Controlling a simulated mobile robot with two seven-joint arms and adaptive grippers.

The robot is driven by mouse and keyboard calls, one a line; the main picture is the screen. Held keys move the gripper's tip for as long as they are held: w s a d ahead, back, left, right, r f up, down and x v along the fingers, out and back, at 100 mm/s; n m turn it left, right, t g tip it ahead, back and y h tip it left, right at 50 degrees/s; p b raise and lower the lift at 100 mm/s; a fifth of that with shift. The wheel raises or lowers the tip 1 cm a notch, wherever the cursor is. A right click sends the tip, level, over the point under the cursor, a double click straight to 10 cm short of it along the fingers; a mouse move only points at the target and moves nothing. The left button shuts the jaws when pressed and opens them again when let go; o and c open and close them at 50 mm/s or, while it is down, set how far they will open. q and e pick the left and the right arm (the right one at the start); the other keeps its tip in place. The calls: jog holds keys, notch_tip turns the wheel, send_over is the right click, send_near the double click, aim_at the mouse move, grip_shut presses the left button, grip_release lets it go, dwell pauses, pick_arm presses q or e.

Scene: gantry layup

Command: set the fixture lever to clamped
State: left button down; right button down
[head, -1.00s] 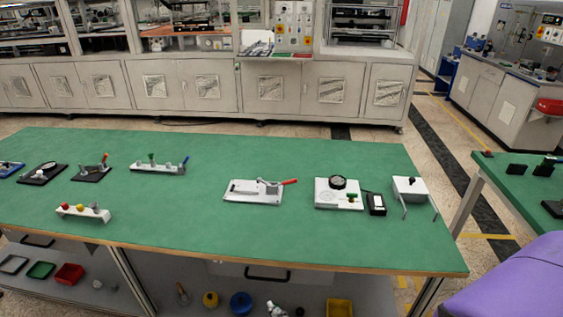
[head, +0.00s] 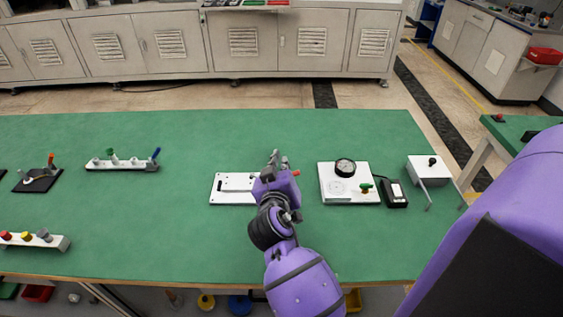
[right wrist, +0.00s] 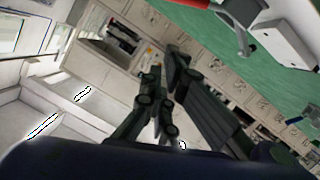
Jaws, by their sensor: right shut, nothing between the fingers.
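The fixture is a white plate (head: 230,196) lying on the green table, with a lever whose red handle tip (head: 296,173) shows just right of my right gripper (head: 275,158). My gripper and wrist cover the lever's pivot and most of the handle, so the lever's setting cannot be read. The gripper is shut and empty, over or just behind the plate's right end; contact with the lever cannot be told. In the right wrist view the fingers (right wrist: 166,72) are close together, and a red part (right wrist: 188,4) is cut off at the top edge. My left gripper is out of view.
A white gauge box (head: 333,188) with a green knob, a black device (head: 394,194) and a white box (head: 428,168) stand right of the fixture. The green table (head: 150,225) is clear between.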

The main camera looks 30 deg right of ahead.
jog(key=w+d+f, duration=0.2)
jog(key=w+d+f+p, duration=0.1)
jog(key=w+d+f, duration=0.1)
jog(key=shift+d+f, duration=0.3)
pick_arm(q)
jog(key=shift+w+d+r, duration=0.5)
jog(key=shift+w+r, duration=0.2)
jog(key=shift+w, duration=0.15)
pick_arm(e)
jog(key=shift+f, duration=0.2)
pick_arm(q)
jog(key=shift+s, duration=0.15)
